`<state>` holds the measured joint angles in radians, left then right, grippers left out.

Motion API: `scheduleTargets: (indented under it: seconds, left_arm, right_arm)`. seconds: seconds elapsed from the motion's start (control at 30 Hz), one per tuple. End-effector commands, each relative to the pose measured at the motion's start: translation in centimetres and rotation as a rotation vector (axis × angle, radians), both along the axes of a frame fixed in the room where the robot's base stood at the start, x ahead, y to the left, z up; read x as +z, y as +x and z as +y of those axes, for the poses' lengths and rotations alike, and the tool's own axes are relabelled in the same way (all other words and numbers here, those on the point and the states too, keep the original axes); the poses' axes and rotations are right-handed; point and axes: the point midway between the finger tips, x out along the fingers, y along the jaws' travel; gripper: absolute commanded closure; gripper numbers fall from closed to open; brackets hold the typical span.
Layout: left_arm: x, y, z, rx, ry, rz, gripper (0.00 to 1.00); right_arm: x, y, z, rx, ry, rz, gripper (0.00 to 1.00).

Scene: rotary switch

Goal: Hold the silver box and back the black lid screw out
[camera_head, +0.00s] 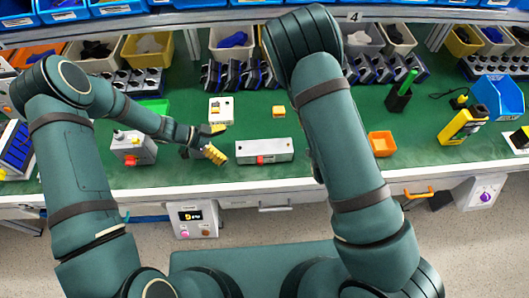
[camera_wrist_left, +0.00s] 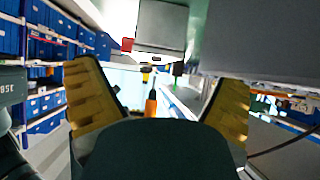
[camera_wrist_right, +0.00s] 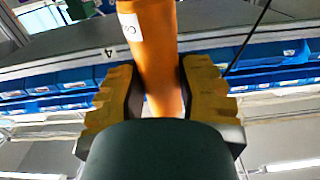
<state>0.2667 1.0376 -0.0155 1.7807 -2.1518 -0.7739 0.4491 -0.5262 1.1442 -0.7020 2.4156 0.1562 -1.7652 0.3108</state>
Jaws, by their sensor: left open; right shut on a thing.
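The silver box (camera_head: 265,151), long and low with a red knob on its front, lies near the front edge of the green bench. Its grey end, with red at one side, seems to show at the top of the left wrist view (camera_wrist_left: 160,28). My left gripper (camera_head: 213,142) is open just left of the box, apart from it, its yellow fingers around nothing. In the right wrist view my right gripper (camera_wrist_right: 157,95) is shut on an orange tool (camera_wrist_right: 152,50) with a white label. In the head view my right arm hides that gripper. I cannot make out the black screw.
A grey box with a red button (camera_head: 133,148) stands left of my left gripper. A white switch plate (camera_head: 221,110) and a small yellow block (camera_head: 279,111) lie behind the silver box.

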Motion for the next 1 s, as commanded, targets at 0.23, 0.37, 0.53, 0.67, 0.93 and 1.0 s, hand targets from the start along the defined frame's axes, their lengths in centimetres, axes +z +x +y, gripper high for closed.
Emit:
scheduleTargets:
  seconds: [0.23,0.37,0.53,0.67,0.93,1.0]
  left_arm:
    - [-0.8,-0.1,-0.1,-0.039,0.010,-0.011,0.06]
    - [-1.6,-0.1,-1.2,-0.039,0.009,-0.011,0.06]
    - [-2.8,-0.2,-2.9,-0.038,0.009,-0.011,0.06]
    - [-3.6,-0.2,-4.2,-0.039,0.010,-0.011,0.06]
    - [-4.4,-0.1,-5.6,-0.037,0.011,-0.010,0.06]
    - [-4.5,-0.1,-5.7,-0.036,0.010,-0.010,0.06]
  right_arm:
    - [-0.4,0.0,0.0,0.000,0.000,-0.002,1.00]
    - [-1.1,0.0,0.0,0.000,0.000,-0.002,1.00]
    - [-2.2,0.0,0.0,0.000,0.000,-0.002,1.00]
    - [-2.9,0.0,0.0,0.000,0.000,-0.002,1.00]
    - [-3.6,0.0,0.0,0.000,0.000,-0.003,1.00]
    - [-3.6,0.0,0.0,0.000,0.000,-0.003,1.00]
